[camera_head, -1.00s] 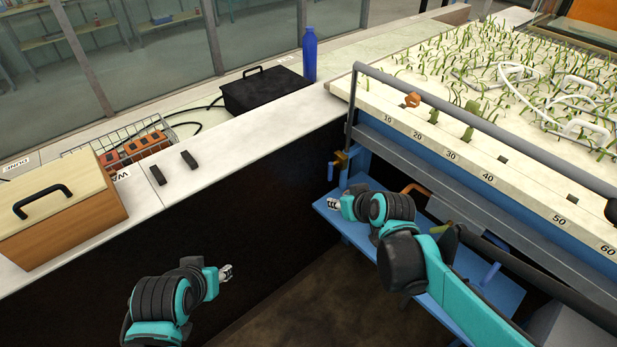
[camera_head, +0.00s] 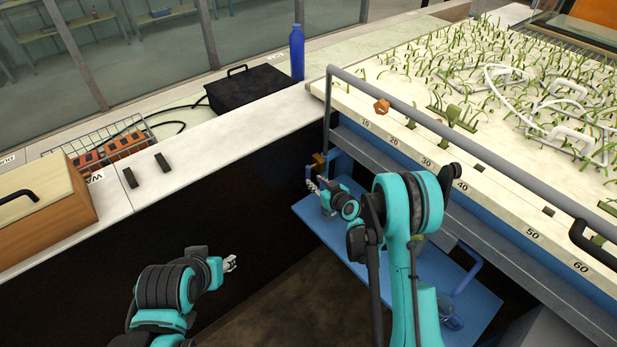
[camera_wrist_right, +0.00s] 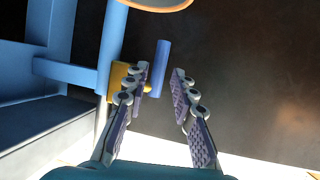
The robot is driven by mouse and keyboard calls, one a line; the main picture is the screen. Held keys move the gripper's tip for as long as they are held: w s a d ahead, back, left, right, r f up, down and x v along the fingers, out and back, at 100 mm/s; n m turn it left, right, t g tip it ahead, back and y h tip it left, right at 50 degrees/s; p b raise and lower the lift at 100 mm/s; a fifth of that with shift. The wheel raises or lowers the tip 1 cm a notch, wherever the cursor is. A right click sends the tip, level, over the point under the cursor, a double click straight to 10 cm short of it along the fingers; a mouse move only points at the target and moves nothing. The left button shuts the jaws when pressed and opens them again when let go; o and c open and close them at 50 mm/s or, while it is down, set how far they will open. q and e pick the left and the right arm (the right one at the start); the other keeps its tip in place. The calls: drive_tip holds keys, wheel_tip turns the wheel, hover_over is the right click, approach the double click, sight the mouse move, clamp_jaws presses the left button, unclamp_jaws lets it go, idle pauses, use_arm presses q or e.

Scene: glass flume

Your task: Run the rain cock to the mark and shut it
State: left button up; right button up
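The brass cock (camera_head: 319,161) sits on the blue frame at the near left corner of the planted bed. In the right wrist view its brass body (camera_wrist_right: 118,78) is partly behind one finger, and its blue lever (camera_wrist_right: 161,66) stands up between the finger lines. My right gripper (camera_wrist_right: 158,85) is open, its fingers apart and close to the lever; I see no grip on it. In the head view the right gripper (camera_head: 312,186) is just below the cock. My left gripper (camera_head: 231,263) hangs empty before the dark wall; its finger gap is too small to judge.
A numbered scale (camera_head: 425,161) runs along the bed's edge, with an orange piece (camera_head: 381,105) above it. A blue shelf (camera_head: 345,243) lies under my right arm. A grey rail (camera_head: 470,150) crosses above. A wooden box (camera_head: 45,215) and blue bottle (camera_head: 297,52) stand on the ledge.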

sight(310, 178)
drive_tip(key=b+x, duration=0.1)
drive_tip(key=x, duration=0.4)
drive_tip(key=shift+w+a+f, duration=0.1)
drive_tip(key=shift+w+f, duration=0.1)
drive_tip(key=shift+f, duration=0.05)
drive_tip(key=shift+w+a+f+b, duration=0.1)
drive_tip(key=shift+w+a+b, duration=0.1)
drive_tip(key=shift+w+b, duration=0.2)
drive_tip(key=shift+c, duration=0.3)
clamp_jaws()
